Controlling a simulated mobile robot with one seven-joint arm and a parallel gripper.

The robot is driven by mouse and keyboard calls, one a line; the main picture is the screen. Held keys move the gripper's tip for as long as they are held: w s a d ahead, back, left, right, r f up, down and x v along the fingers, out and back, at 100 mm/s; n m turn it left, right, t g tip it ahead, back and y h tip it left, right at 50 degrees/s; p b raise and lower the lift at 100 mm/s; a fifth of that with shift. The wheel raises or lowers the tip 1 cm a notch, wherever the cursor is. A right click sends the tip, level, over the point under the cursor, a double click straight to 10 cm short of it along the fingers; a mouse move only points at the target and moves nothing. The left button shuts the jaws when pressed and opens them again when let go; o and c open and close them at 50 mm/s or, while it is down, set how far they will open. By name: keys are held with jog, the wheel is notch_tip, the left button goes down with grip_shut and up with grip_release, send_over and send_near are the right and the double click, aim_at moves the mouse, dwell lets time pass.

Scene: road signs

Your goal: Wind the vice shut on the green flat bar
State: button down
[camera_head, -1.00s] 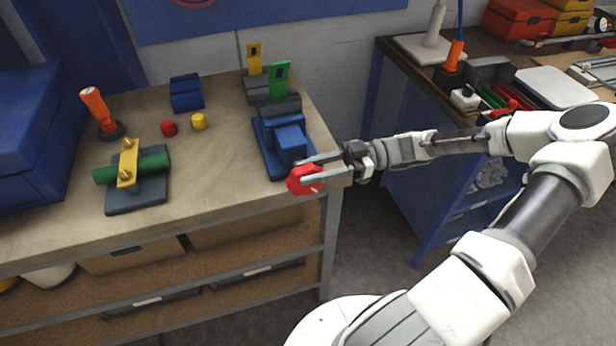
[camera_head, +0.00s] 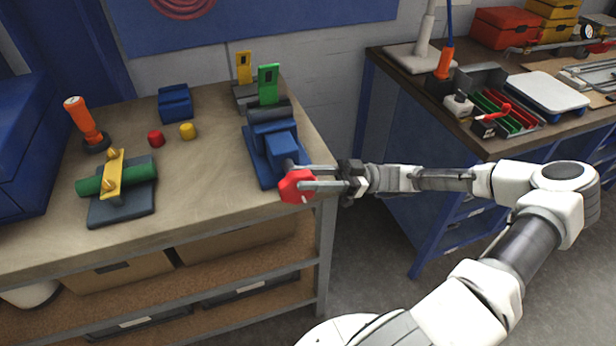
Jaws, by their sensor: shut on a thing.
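The blue vice (camera_head: 283,151) stands at the right end of the workbench. The green flat bar (camera_head: 268,84) stands upright at the vice's dark jaws (camera_head: 268,112); whether the jaws touch it on both sides cannot be told from here. The red handwheel (camera_head: 297,187) is on the vice's near end, over the bench's front edge. My gripper (camera_head: 312,182) reaches in from the right and is shut on the red handwheel, with a finger across its face.
A yellow bar (camera_head: 244,67) stands in a grey block behind the vice. A red knob (camera_head: 156,138), a yellow knob (camera_head: 187,131), a blue block (camera_head: 175,103), an orange torch (camera_head: 85,121) and a green cylinder under a yellow strap (camera_head: 117,180) are to the left. A second bench (camera_head: 430,100) stands right.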

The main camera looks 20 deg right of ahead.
jog(key=shift+c, duration=2.4)
grip_release()
jog(key=b+v, duration=0.2)
jog(key=v, duration=1.5)
jog(key=shift+d, duration=0.15)
jog(key=shift+f, duration=0.1)
